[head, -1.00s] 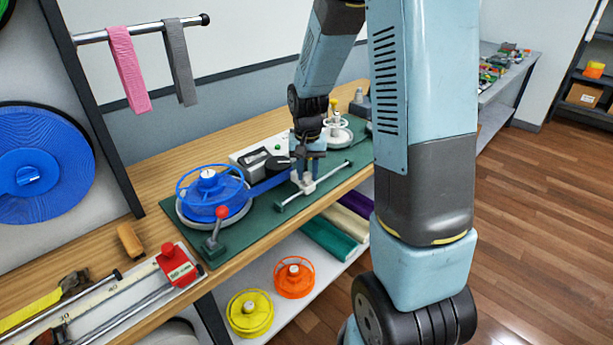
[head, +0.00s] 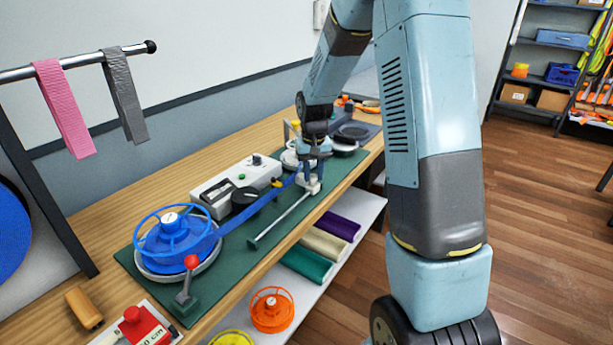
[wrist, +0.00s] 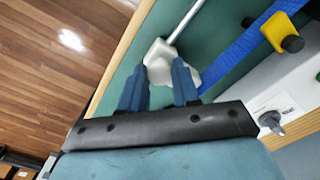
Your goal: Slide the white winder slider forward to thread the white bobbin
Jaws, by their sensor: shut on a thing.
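The white winder slider (head: 311,185) sits on a thin metal rail (head: 280,220), at the rail's far end by the white bobbin (head: 289,159). My gripper (head: 313,172) is shut on the slider from above. In the wrist view, my two blue fingers (wrist: 160,84) are on the white slider (wrist: 159,58). A blue strap (head: 245,212) runs from the blue reel (head: 172,236) toward the slider. The white bobbin is partly hidden behind my gripper, so whether the strap reaches it cannot be told.
A white control box (head: 236,184) with a black knob stands behind the strap. A red-knobbed lever (head: 190,270) stands at the near end of the green board (head: 215,285). A yellow knob piece (wrist: 281,32) sits beside the strap. Rolled straps (head: 322,243) lie on the shelf below.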

